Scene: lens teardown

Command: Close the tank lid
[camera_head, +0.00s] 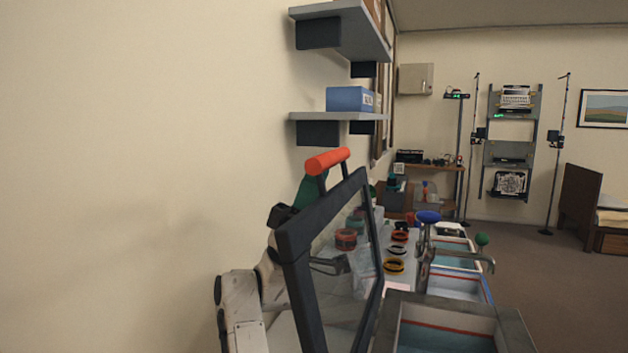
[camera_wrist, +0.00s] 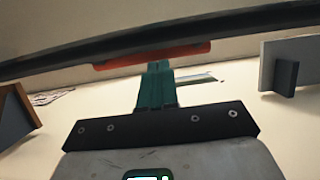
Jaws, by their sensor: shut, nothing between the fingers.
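The tank lid (camera_head: 294,250), a glass pane in a dark frame with an orange handle (camera_head: 328,161) on its top edge, stands raised and tilted in the head view. The tank (camera_head: 515,330), with a grey rim, is open at the bottom right. My gripper (camera_head: 316,184), with green fingers, is behind the lid, just below the handle. In the wrist view the shut fingers (camera_wrist: 159,68) point at the orange handle (camera_wrist: 190,52) and the dark lid frame (camera_wrist: 200,27). Nothing is between them. Whether they touch the lid I cannot tell.
A wall is close on the left, with grey shelves (camera_head: 335,116) holding a blue box (camera_head: 350,99) above the lid. Beyond the tank are more trays (camera_head: 470,286) and several coloured rings (camera_head: 394,266). Open floor (camera_head: 570,290) lies to the right.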

